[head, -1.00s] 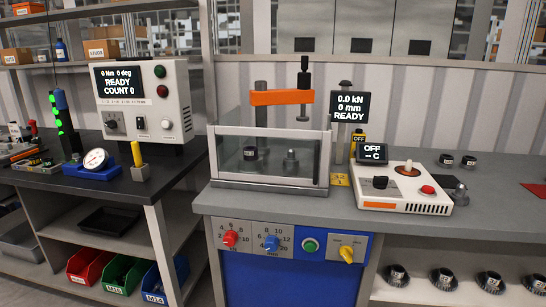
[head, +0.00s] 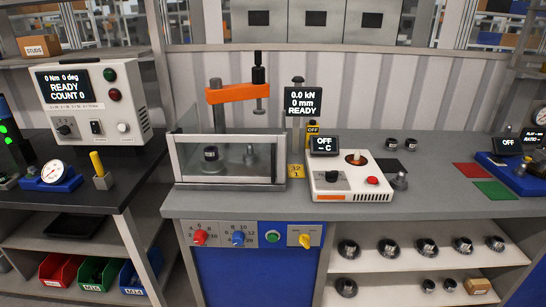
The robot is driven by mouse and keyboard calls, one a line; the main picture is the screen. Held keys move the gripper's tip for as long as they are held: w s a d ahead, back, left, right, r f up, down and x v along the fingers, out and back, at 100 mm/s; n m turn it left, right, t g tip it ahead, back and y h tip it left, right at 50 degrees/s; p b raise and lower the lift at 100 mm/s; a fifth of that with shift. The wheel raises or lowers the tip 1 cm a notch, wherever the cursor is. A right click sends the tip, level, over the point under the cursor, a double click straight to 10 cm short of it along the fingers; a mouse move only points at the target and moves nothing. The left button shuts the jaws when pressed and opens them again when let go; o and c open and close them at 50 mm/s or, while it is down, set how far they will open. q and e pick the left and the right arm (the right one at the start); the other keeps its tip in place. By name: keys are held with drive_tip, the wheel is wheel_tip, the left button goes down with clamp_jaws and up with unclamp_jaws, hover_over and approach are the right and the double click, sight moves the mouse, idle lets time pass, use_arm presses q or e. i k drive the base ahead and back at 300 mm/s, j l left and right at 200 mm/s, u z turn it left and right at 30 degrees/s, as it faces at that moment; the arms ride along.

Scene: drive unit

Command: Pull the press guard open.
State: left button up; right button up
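The press guard (head: 228,183) is a clear box with a light grey frame, standing on the grey bench around the foot of the press. Its front panel appears closed. The press (head: 231,92) has an orange arm on a dark column, with a black spindle over the guard. Through the clear panel I see a dark ring-like part (head: 211,154) and a grey part (head: 249,156). Neither of my grippers shows in the head view.
A display (head: 303,101) reading READY and a white heater-like box (head: 347,181) stand right of the guard. Knobs (head: 239,239) line the bench front below. A torque console (head: 93,103) stands on the left bench. Red (head: 472,176) and green (head: 497,192) mats lie at right.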

sight(172, 139)
drive_tip(key=i+l, duration=0.4)
drive_tip(key=i, duration=0.15)
drive_tip(key=i+l, duration=0.35)
drive_tip(key=i, duration=0.15)
drive_tip(key=u, duration=0.05)
